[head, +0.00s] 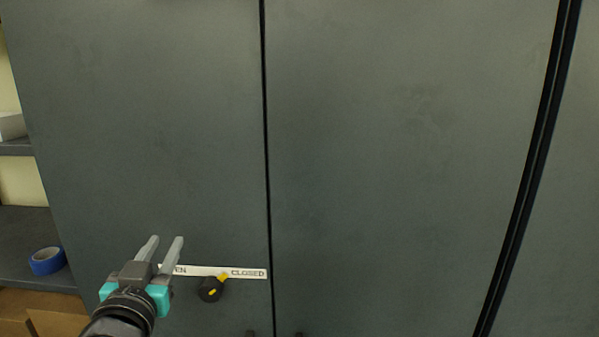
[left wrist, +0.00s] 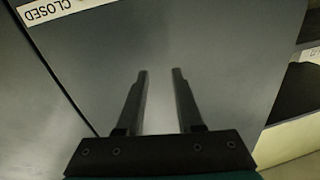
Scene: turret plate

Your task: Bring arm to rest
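My left gripper (head: 164,240) is at the lower left of the head view, in front of a dark grey cabinet door (head: 140,120). Its two fingers stand apart with nothing between them, and the gap also shows in the left wrist view (left wrist: 161,75). A black knob with a yellow pointer (head: 210,290) is just right of the gripper, and the two are apart. The pointer is toward the CLOSED end of a white label strip (head: 245,273). The gripper covers part of the strip's left end. In the left wrist view the strip (left wrist: 50,10) appears upside down. My right gripper is out of view.
A second grey door panel (head: 400,150) fills the middle and right, beyond a thin dark seam. At the left are shelves (head: 25,225) with a blue tape roll (head: 47,260) and a cardboard box (head: 60,318) below. The door surface above the gripper is clear.

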